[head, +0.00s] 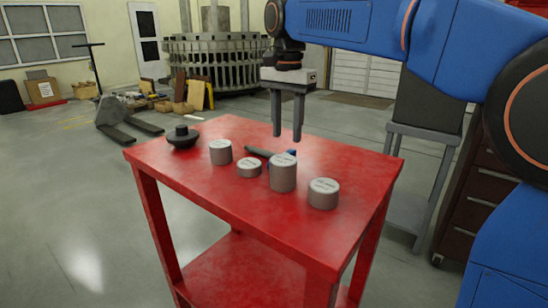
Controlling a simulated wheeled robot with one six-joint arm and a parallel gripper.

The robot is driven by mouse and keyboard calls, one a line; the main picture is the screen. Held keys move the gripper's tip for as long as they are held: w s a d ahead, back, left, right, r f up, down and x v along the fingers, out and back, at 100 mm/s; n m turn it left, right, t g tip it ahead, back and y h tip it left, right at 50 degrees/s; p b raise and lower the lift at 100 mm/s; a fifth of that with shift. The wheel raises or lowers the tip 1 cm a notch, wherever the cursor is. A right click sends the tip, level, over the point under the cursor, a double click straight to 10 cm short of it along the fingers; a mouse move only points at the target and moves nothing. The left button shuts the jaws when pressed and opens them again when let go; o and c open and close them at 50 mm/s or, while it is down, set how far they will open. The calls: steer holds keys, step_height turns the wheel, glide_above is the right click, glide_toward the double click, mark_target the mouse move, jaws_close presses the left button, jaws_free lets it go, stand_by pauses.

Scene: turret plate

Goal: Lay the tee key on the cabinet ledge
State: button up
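A dark tool with a blue part, perhaps the tee key (257,151), lies on the red table (318,148). The grey cylinders in front partly hide it, so its full shape cannot be told. My gripper (287,136) points straight down above the table, over the far side of this tool. Its two fingers are apart with nothing between them. A dark grey cabinet on a grey stand with a flat top edge (422,133) stands behind the table at the right; I cannot tell whether this is the cabinet ledge.
Several grey labelled cylinders, including a tall one (283,173) and a right one (323,193), stand on the table. A black knobbed disc (183,137) sits at its left corner. A brown drawer cabinet (479,190) is at the right. The table's front is clear.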

mark_target(288, 152)
steer(key=shift+w+d+f, duration=0.1)
steer(key=shift+f, duration=1.3)
steer(key=shift+w+d+f, duration=0.1)
steer(key=shift+f, duration=1.3)
jaws_close()
